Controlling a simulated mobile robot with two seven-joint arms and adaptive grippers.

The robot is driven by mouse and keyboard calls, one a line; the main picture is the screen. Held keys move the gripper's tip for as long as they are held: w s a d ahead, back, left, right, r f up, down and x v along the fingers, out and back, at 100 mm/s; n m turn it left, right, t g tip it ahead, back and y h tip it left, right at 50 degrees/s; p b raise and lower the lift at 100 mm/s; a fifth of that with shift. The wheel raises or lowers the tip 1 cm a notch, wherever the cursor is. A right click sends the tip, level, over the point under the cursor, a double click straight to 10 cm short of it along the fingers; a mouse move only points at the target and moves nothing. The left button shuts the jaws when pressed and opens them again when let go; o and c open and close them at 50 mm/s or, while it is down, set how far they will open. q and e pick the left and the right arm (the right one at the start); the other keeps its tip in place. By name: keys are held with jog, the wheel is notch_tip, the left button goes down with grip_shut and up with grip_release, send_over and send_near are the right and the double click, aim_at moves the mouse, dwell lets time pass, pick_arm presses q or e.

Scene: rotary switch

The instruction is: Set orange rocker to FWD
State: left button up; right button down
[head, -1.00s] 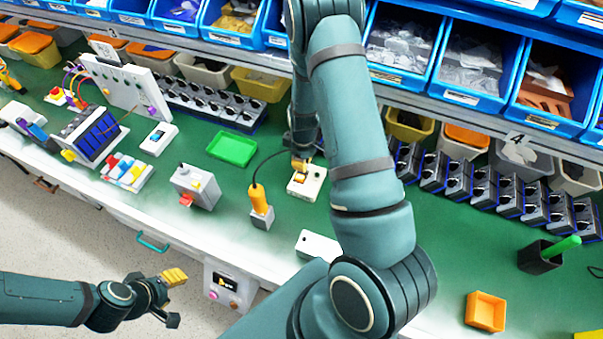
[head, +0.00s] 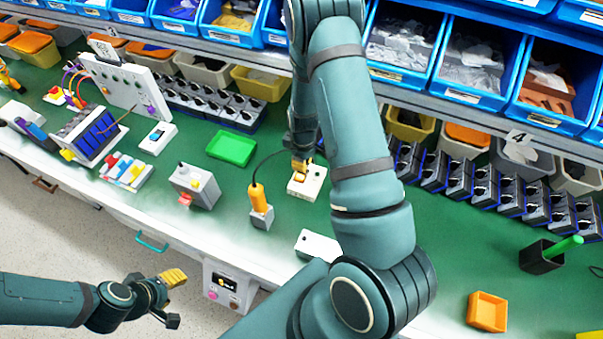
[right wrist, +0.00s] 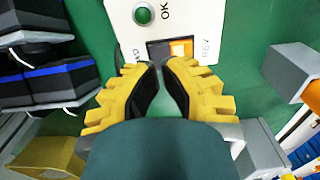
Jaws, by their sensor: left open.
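The white switch box (head: 308,184) stands on the green bench under my right gripper (head: 301,163). In the right wrist view the box (right wrist: 187,14) carries a green button (right wrist: 142,14) marked OK and a rocker (right wrist: 180,49). The rocker has a dark left half and an orange right half, beside the REV label. The FWD label at its left is partly hidden. My right gripper (right wrist: 161,64) has its yellow fingertips nearly together, empty, at the rocker's near edge; contact cannot be told. My left gripper (head: 172,298) is open and empty, low in front of the bench.
An orange-handled tool (head: 259,199) with a cable and a grey box with a red part (head: 194,186) stand left of the switch box. A green tray (head: 232,148) lies behind. A white box (head: 317,246) is nearer the edge. Rows of dark blocks (head: 480,190) stand at right.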

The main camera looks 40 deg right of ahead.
jog(key=shift+f+b, duration=1.15)
jog(key=shift+f, duration=0.25)
dwell(0.6)
jog(key=shift+r+p, duration=2.35)
jog(key=shift+r, duration=1.2)
